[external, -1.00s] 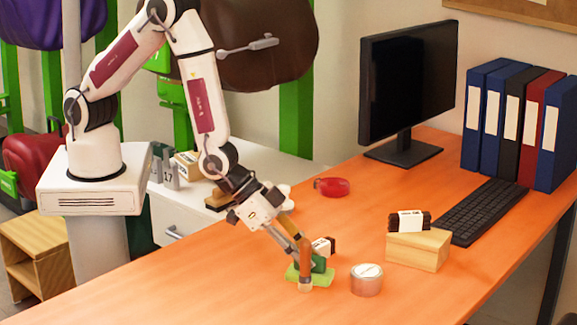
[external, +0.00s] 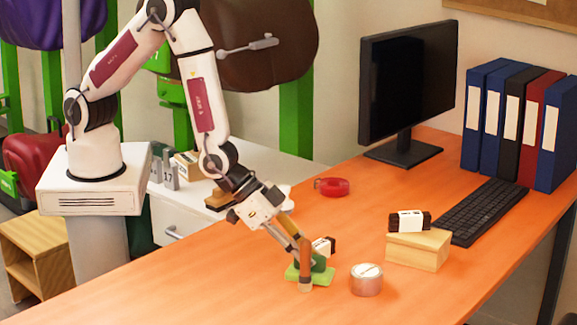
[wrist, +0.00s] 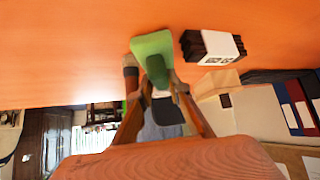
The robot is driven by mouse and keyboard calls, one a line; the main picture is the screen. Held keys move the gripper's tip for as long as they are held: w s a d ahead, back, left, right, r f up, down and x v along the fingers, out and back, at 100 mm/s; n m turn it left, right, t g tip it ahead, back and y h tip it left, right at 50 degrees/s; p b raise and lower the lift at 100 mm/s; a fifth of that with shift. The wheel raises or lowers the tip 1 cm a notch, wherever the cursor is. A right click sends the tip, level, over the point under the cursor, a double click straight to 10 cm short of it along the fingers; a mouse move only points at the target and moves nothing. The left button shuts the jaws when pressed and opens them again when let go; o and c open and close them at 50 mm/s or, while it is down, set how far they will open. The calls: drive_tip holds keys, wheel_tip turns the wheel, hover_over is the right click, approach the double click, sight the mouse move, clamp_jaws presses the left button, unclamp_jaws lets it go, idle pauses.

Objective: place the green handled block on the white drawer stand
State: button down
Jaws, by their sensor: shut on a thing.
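The green handled block (external: 318,274) is on the orange desk, with a light green flat base and a darker green handle. It also shows in the wrist view (wrist: 152,45), with the handle between the fingers. My gripper (external: 304,272) is shut on the handle from above, and its fingers hide part of the block. I cannot tell whether the base touches the desk. The white drawer stand (external: 250,160) is behind the desk's left side, beside my base, with a silver handle on its front.
A round tin (external: 367,280) stands right of the block. A dark bundle with a white label (external: 323,246) is just behind it. A wooden block (external: 418,250) bears a similar bundle (external: 409,221). A red tape roll (external: 332,187) lies farther back. Small items crowd the stand's left part.

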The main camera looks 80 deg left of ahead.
wheel_tip(320, 180, up, 18)
drive_tip(key=shift+f, duration=0.15)
idle(1.1)
idle(0.4)
drive_tip(key=shift+a, duration=0.1)
idle(0.6)
drive_tip(key=w+a+f+n+y, duration=0.15)
drive_tip(key=a+n+y, duration=0.65)
drive_tip(key=a, duration=2.7)
drive_tip(key=w+a+f+n+g+y, duration=0.2)
drive_tip(key=w+a+f+n, duration=0.3)
drive_tip(key=a, duration=0.7)
drive_tip(key=w+a+f+n+g+y, duration=0.15)
drive_tip(key=a+f+n, duration=0.4)
drive_tip(key=a, duration=0.75)
drive_tip(key=s+a+f+n+g, duration=0.2)
drive_tip(key=a+f, duration=0.3)
drive_tip(key=a, duration=0.3)
drive_tip(key=s+a+f+n+g, duration=0.3)
drive_tip(key=a+f+n+g, duration=0.2)
drive_tip(key=a, duration=0.4)
drive_tip(key=shift+s+f+y, duration=0.3)
drive_tip(key=shift+s+y, duration=0.05)
